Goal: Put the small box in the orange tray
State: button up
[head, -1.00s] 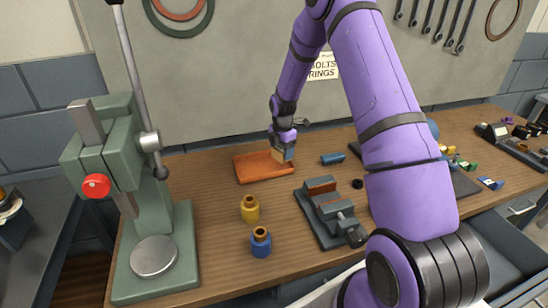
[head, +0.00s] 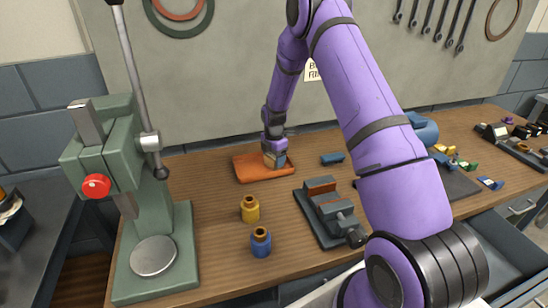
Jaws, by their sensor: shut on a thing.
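The orange tray (head: 251,172) lies flat on the wooden workbench, left of the vise. My gripper (head: 274,158) points down over the right part of the tray. It is shut on the small box (head: 275,160), a tan block, of which only part shows below the jaws. The box is at the tray's right end, low over it or touching it; I cannot tell which.
A green press (head: 150,215) stands at the left. A yellow bottle (head: 250,209) and a blue bottle (head: 261,242) stand in front of the tray. A grey vise (head: 330,210) lies to the right. A blue cylinder (head: 332,158) lies right of the tray.

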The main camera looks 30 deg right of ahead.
jog(key=o, duration=1.1)
jog(key=shift+c, duration=0.2)
notch_tip(320, 180, up, 13)
jog(key=s+a+r+m+t, duration=0.1)
jog(key=s+a+r+m, duration=0.3)
jog(key=s+r, duration=0.55)
jog(key=s+a+r+m+t, duration=0.1)
jog(key=s+a+r+m, duration=0.35)
jog(key=r, duration=0.85)
jog(key=s+r+m+t, duration=0.1)
jog(key=s+m, duration=0.3)
jog(key=s, duration=0.5)
jog(key=s+a+r+m+t, duration=0.1)
jog(key=s+r+m, duration=0.1)
jog(key=s, duration=0.7)
jog(key=s+a+r+m+t, duration=0.1)
jog(key=s+r+m, duration=0.1)
jog(key=s+m, duration=0.3)
jog(key=s, duration=0.4)
jog(key=shift+s+a+r+m, duration=0.15)
jog(key=shift+r+m, duration=0.2)
